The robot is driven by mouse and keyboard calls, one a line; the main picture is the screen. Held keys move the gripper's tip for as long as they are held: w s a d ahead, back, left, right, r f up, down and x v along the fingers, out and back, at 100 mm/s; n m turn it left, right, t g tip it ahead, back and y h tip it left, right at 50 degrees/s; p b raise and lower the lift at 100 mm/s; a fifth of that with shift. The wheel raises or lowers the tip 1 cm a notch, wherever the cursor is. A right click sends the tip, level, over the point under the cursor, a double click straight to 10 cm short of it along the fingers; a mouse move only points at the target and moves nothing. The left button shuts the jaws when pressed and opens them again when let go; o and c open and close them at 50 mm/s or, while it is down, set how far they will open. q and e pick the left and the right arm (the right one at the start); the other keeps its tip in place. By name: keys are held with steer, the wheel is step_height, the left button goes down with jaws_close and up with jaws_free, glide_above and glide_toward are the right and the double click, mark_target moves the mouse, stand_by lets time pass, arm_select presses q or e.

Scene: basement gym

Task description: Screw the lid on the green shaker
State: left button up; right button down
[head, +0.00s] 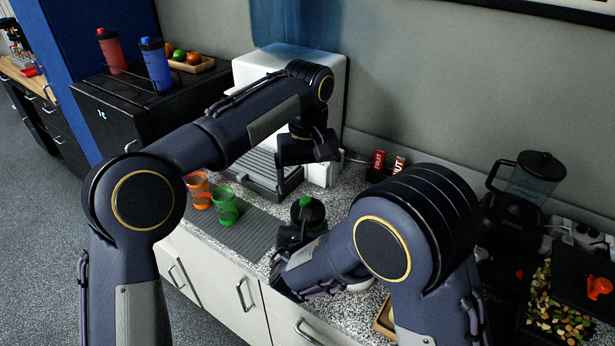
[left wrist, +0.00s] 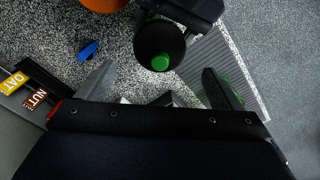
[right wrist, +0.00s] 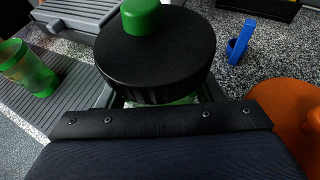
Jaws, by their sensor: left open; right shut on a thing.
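The green shaker shows only as a strip of translucent green (right wrist: 178,100) under its black lid in the right wrist view. The lid (right wrist: 155,62) is a wide black disc with a green cap and sits on top of the shaker; whether it is threaded tight I cannot tell. It also shows in the head view (head: 308,213) and left wrist view (left wrist: 158,38). My right gripper (right wrist: 160,96) is shut on the shaker below the lid. My left gripper (left wrist: 158,68) is open and empty, above the lid, its fingers apart; in the head view it points down (head: 308,152).
Green cup (head: 225,206) and orange cup (head: 198,190) stand on the grey ribbed mat (head: 258,232). A blue scoop (right wrist: 240,42) and an orange object (right wrist: 288,112) lie near the shaker. Bars (head: 377,163) lean by the wall; a blender (head: 530,178) stands right.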

mark_target(308, 205)
arm_select(q)
step_height(308, 205, down, 8)
steer(key=shift+r, duration=0.1)
stand_by(0.4)
steer(key=c, duration=1)
steer(key=m, duration=0.5)
steer(key=shift+m, duration=0.4)
steer(key=m, duration=0.4)
steer(key=o, duration=1.1)
